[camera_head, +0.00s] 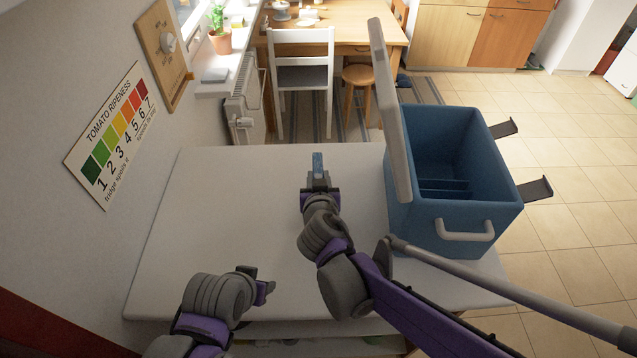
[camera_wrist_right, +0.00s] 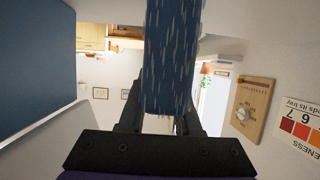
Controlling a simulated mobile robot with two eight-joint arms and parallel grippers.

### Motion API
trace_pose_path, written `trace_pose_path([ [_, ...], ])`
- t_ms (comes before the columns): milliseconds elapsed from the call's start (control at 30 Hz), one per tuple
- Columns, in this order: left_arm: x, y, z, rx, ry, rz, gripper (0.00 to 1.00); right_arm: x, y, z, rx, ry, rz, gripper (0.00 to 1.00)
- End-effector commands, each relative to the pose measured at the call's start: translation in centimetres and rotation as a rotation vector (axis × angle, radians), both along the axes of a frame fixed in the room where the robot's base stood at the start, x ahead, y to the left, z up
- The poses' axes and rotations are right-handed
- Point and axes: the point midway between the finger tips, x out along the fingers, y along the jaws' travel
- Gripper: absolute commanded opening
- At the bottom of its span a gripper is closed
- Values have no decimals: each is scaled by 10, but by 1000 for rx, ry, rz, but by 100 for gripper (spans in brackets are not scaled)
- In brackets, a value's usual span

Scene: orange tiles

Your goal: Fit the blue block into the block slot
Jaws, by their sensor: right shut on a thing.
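The blue block (camera_head: 318,160), streaked with white in the right wrist view (camera_wrist_right: 172,55), is held upright in my right gripper (camera_head: 318,175), above the white tabletop. Its fingers close on both sides of the block, and its lower end is hidden between them. A blue box (camera_head: 455,214) stands open on the right of the table. Low dividers (camera_head: 445,186) form narrow compartments inside its near end; I cannot tell whether one of these is the block slot. My left gripper (camera_head: 260,282) is low over the near left of the table, apart from the block; its opening is unclear.
The box's pale lid (camera_head: 391,110) stands up along its left side, between the block and the interior. A grey handle (camera_head: 465,233) juts from its near wall. The white tabletop (camera_head: 225,200) is clear on the left, with the wall beyond its left edge.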

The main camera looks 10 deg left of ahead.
Motion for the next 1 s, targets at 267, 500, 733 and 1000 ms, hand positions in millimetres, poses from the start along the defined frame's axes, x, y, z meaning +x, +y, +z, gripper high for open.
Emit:
trace_pose_path([
  [267,-1,0,-3,0,2,0,50,0,0,-13,0,-1,1,0],
  [500,-2,0,-4,0,3,0,50,0,0,-15,0,0,0,39],
  [733,-2,0,-4,0,3,0,50,0,0,-15,0,0,0,62],
  [1000,-1,0,-2,0,2,0,50,-3,0,-11,-1,0,1,62],
])
